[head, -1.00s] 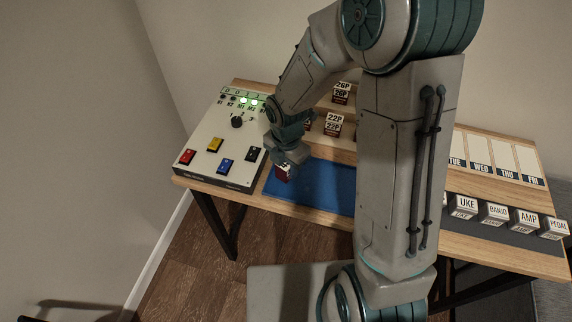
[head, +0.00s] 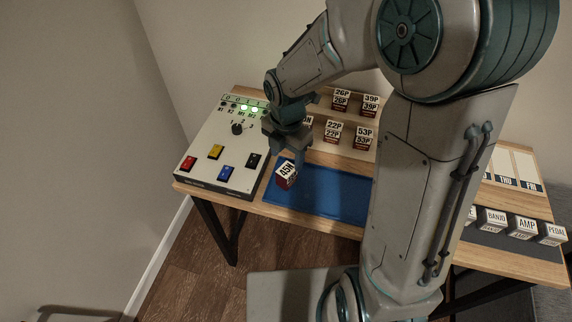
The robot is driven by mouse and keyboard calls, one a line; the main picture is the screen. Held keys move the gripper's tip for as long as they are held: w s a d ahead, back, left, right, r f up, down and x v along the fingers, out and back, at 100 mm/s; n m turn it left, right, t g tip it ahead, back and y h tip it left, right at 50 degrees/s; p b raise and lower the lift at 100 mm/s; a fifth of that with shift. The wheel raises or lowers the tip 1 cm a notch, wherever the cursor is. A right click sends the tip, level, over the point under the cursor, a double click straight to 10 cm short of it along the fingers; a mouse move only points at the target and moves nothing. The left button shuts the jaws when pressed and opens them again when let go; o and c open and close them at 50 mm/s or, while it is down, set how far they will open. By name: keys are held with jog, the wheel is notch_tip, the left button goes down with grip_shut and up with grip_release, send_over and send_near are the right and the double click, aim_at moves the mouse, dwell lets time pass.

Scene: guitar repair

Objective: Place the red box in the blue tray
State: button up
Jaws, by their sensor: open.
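A red box (head: 286,176) with a white top lettered in black sits at the left end of the blue tray (head: 325,192), turned at an angle to its edges. My gripper (head: 284,156) is open just above and behind the box, fingers pointing down. It appears clear of the box, with nothing between its fingers. The right end of the tray is hidden behind my arm.
A control panel (head: 200,175) with coloured buttons and green lights stands left of the tray. Several labelled boxes, such as 22P (head: 333,129), stand behind it. Cubes such as AMP (head: 524,229) and day cards are at right. The tray's middle is clear.

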aim_at(287, 169)
jog(key=s+d+r+m+t, duration=0.1)
jog(key=s+d+r+m, duration=0.5)
jog(key=m, duration=0.7)
jog(key=s+d+r+m+t, duration=0.2)
jog(key=s+d+r+m, duration=0.3)
jog(key=m, duration=0.9)
jog(key=shift+s+d+r+m, duration=0.3)
jog(key=shift+s+d+r, duration=0.05)
jog(key=shift+s+r, duration=0.4)
jog(key=shift+d, duration=0.1)
